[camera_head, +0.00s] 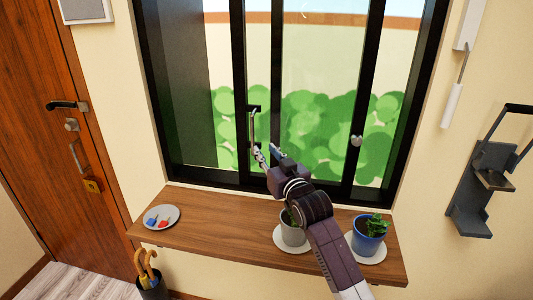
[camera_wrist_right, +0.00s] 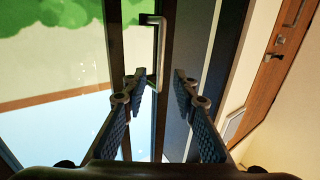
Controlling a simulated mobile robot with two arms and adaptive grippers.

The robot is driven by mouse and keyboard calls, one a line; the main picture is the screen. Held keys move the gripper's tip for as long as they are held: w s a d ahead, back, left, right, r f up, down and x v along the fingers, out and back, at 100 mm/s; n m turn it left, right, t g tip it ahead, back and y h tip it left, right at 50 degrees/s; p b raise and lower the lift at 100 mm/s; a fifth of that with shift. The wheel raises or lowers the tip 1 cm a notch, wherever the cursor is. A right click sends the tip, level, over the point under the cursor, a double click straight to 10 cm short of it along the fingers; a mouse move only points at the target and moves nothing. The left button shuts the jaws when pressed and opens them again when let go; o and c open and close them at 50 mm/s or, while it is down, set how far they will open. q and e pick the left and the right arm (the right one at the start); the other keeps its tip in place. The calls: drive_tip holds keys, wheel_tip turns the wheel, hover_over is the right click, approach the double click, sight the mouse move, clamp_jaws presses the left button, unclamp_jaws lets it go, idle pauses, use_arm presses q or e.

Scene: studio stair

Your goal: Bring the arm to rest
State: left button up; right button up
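My right arm reaches up from the lower right in the head view. Its gripper (camera_head: 267,150) is in front of the window, near the lower end of the upright window handle (camera_head: 253,126). In the right wrist view the two fingers (camera_wrist_right: 158,80) are spread apart with nothing gripped. The handle (camera_wrist_right: 160,42) shows beyond and between the fingertips there; I cannot tell whether they touch it. The black-framed window (camera_head: 377,95) has several uprights, with green bushes and a pale wall behind. My left gripper is not in view.
Below is a wooden shelf (camera_head: 210,236) with a plate (camera_head: 174,211) of small coloured items, a grey pot (camera_head: 292,234) partly behind my arm, and a blue potted plant (camera_head: 368,237). An umbrella stand (camera_head: 153,288) is below left. A wooden door (camera_head: 55,130) is left; a dark wall bracket (camera_head: 478,190) is right.

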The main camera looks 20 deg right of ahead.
drive_tip(key=s+a+f+n+g, duration=0.1)
drive_tip(key=s+a+f+g, duration=0.2)
drive_tip(key=s+f, duration=0.65)
drive_tip(key=s+a+f+g, duration=0.2)
drive_tip(key=s+f+g, duration=0.2)
drive_tip(key=s+f, duration=0.55)
drive_tip(key=s+a+f+n+g, duration=0.1)
drive_tip(key=s+f+g, duration=0.4)
drive_tip(key=s, duration=0.9)
drive_tip(key=s+a+f+g, duration=0.2)
drive_tip(key=s+f, duration=0.4)
drive_tip(key=s, duration=0.7)
wheel_tip(320, 180, down, 30)
drive_tip(key=s+g+b, duration=0.2)
drive_tip(key=b, duration=0.1)
drive_tip(key=s+d+f+g+b, duration=0.1)
drive_tip(key=s+d+f+b, duration=0.1)
drive_tip(key=s+f, duration=1.5)
drive_tip(key=shift+d+f, duration=0.4)
drive_tip(key=shift+d, duration=0.2)
